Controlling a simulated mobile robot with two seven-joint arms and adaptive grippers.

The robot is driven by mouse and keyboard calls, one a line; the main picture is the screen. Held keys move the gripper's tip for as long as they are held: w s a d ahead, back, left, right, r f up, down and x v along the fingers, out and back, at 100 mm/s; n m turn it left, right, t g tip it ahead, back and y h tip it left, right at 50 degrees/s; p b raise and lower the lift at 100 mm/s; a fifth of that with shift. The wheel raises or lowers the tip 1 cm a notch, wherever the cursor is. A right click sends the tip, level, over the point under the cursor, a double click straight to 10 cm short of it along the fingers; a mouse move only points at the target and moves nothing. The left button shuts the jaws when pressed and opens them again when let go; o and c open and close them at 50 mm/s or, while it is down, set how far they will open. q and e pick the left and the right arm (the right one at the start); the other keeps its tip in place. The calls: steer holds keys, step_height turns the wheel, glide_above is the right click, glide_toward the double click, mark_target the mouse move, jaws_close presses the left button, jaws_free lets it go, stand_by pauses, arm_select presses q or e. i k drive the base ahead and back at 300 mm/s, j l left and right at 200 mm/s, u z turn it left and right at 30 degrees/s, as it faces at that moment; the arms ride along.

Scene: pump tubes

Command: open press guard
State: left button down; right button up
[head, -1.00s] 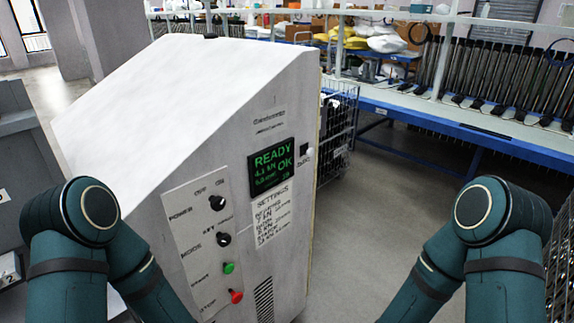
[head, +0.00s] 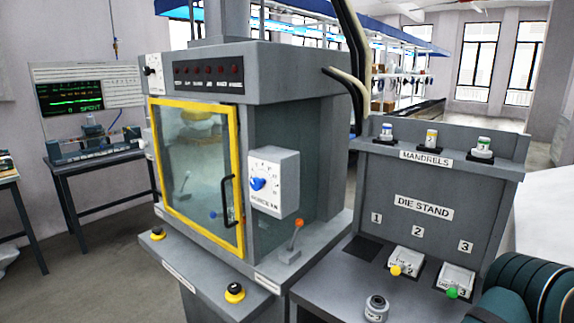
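The press guard (head: 190,165) is a clear door in a yellow frame on the front of the grey press (head: 290,90). It looks shut. A black handle (head: 228,202) stands upright at the right side of its frame. Behind the clear pane I can faintly see parts inside the press. Neither gripper is in view. Only a dark teal part of my arm shows at the lower right corner, far from the guard.
A dial box (head: 273,183) and an orange-tipped lever (head: 296,238) are right of the guard. Yellow-ringed buttons (head: 234,293) sit on the front ledge. The die stand (head: 424,208) with mandrels stands at right. A bench (head: 95,158) is at left. Open floor lies front left.

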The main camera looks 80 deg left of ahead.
mark_target(231, 110)
steer(key=u, duration=3.4)
